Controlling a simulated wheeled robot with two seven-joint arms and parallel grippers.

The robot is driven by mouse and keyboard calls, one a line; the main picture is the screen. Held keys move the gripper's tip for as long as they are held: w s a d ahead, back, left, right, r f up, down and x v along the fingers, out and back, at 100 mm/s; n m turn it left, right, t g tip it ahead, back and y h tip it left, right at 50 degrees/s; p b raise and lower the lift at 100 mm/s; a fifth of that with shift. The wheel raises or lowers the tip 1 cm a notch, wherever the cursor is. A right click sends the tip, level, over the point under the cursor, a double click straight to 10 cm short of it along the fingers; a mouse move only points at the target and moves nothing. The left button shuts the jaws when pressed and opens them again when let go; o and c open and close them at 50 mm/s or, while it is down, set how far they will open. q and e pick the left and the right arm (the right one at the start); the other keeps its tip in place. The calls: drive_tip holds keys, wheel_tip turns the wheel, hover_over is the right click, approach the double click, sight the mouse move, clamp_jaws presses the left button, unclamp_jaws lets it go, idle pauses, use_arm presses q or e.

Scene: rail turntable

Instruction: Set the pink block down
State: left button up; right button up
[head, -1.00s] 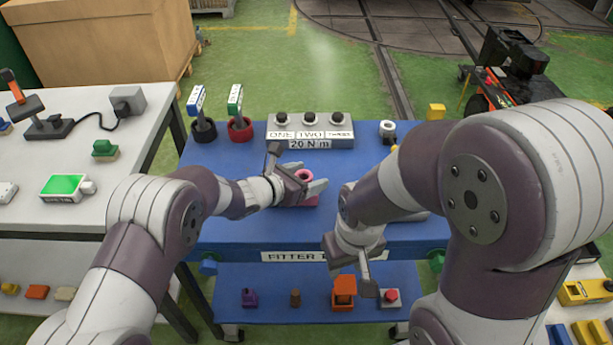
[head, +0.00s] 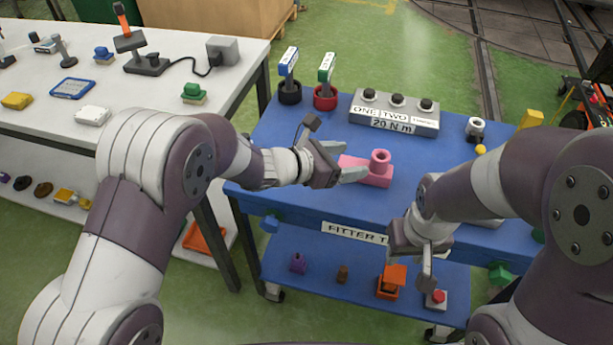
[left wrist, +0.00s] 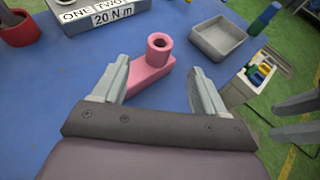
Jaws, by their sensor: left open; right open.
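The pink block (head: 368,174), a flat base with a round hollow post, rests on the blue table top (head: 300,150). My left gripper (head: 346,162) is open at the block's left end. In the left wrist view the pink block (left wrist: 150,72) lies just beyond and partly between the open fingers (left wrist: 155,85), its near end close to the left finger. Whether that finger touches it I cannot tell. My right gripper (head: 426,270) hangs at the table's front edge, open and apart from the block.
A grey button box (head: 394,115) and red (head: 325,97) and black (head: 290,92) cups stand at the table's back. A grey tray (left wrist: 218,37) lies beyond the block in the left wrist view. A white workbench (head: 130,90) stands at left.

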use_arm(q)
drive_tip(key=s+a+f+n+t+y, duration=0.15)
drive_tip(key=a+n+y, duration=0.85)
drive_tip(key=a+n, duration=1.35)
drive_tip(key=s+a+f+n+g+y, duration=0.1)
drive_tip(key=s+n+g, duration=0.2)
drive_tip(key=s+n, duration=0.6)
drive_tip(key=s+a+f+n+g, duration=0.1)
drive_tip(key=s+a+n+g, duration=0.1)
drive_tip(key=s+n, duration=0.6)
drive_tip(key=n+g, duration=0.1)
drive_tip(key=n, duration=0.6)
drive_tip(key=shift+s+f+g+y, duration=0.25)
drive_tip(key=shift+s+g+y, duration=0.1)
drive_tip(key=shift+s+y, duration=0.05)
drive_tip(key=shift+n, duration=0.25)
